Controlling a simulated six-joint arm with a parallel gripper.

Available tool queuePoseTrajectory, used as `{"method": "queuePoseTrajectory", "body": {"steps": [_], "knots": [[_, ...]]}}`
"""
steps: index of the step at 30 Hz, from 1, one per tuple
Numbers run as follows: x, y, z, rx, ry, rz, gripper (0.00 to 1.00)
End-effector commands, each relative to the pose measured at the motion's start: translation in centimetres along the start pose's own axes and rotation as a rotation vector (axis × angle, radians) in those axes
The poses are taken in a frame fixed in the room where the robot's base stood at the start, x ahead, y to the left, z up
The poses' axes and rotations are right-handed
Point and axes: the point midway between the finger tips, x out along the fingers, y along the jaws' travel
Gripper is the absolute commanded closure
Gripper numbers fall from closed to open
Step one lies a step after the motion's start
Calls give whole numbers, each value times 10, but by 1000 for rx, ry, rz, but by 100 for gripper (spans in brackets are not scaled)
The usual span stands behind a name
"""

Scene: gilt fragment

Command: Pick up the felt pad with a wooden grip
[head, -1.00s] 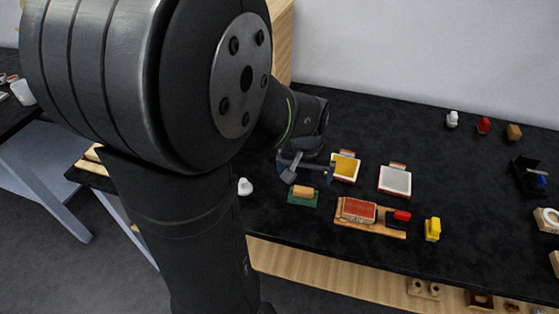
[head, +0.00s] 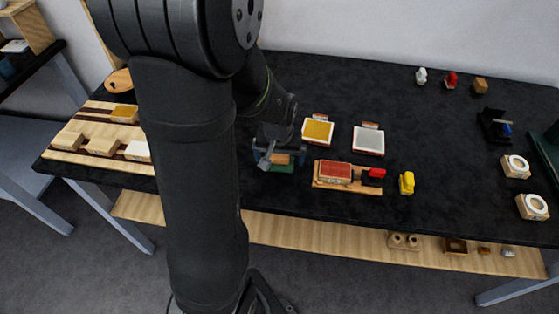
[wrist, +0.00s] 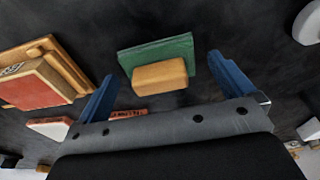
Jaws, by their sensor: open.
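The felt pad is a green rectangle (wrist: 145,52) with a tan wooden block grip (wrist: 160,75) on top. It lies flat on the black table, and in the head view the green pad (head: 282,168) shows under my gripper (head: 279,157). In the wrist view my gripper (wrist: 163,72) is open, with one blue finger on each side of the wooden grip and a gap on both sides. The grip is not held. I cannot tell the exact height of the fingertips above the table.
A wooden tray (head: 322,184) with a red-topped block (head: 335,171) and a red-handled item (head: 373,176) lies just right. A yellow-topped pad (head: 317,130) and a white-topped pad (head: 369,140) lie behind. A yellow item (head: 407,183) stands farther right. The table's front edge is close.

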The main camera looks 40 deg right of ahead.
Motion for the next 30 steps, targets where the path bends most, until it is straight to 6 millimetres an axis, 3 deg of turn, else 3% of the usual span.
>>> {"method": "queuePoseTrajectory", "body": {"steps": [2,9,22,30], "knots": [[0,0,0,0,0,0,4],[0,0,0,0,0,0,51],[-8,0,-2,0,2,0,52],[-44,0,-8,0,6,1,52]]}}
